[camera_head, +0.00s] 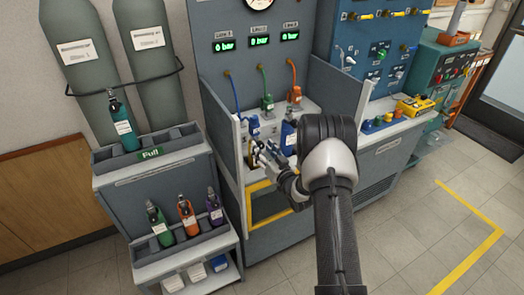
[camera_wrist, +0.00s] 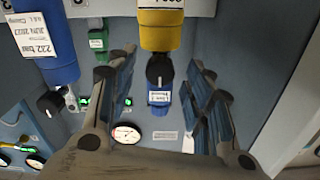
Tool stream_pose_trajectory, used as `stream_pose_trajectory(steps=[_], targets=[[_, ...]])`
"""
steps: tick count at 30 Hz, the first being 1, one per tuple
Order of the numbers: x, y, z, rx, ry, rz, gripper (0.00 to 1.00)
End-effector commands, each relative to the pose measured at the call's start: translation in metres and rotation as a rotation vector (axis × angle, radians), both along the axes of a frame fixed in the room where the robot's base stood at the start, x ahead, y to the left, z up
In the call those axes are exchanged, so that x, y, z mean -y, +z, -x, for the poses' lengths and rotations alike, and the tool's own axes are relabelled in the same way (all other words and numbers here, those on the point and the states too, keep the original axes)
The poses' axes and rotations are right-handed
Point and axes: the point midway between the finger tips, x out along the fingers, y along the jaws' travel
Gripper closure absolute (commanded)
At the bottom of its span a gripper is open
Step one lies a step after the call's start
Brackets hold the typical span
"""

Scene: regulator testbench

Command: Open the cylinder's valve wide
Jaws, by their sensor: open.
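In the wrist view, a yellow cylinder (camera_wrist: 160,32) stands in the bay with a black valve knob (camera_wrist: 160,70) on its neck. The knob has a white mark, and a blue labelled part (camera_wrist: 160,98) shows beside it. My gripper (camera_wrist: 161,62) is open, one finger on each side of the knob, with gaps visible on both sides; contact cannot be told. In the head view, my gripper (camera_head: 268,158) reaches into the left bay of the bench and hides most of this cylinder.
A blue cylinder (camera_wrist: 55,60) with its own black knob (camera_wrist: 50,103) stands beside; it also shows in the head view (camera_head: 288,136). Side panels (camera_head: 228,135) flank the bench. Displays (camera_head: 259,41) read 0 bar. Several small cylinders (camera_head: 187,216) stand on the left rack.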

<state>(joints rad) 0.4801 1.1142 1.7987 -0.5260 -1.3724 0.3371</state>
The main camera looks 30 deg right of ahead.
Motion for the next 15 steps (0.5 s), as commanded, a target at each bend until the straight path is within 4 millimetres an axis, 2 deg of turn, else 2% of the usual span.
stream_pose_trajectory(steps=[4, 13, 15], targets=[[-0.0004, -0.0003, -0.0101, 0.001, 0.0, -0.001, 0.53], [-0.0005, 0.0002, -0.012, 0.0, -0.001, -0.001, 0.53], [-0.0005, 0.0001, -0.0119, 0.0, -0.001, -0.001, 0.58]])
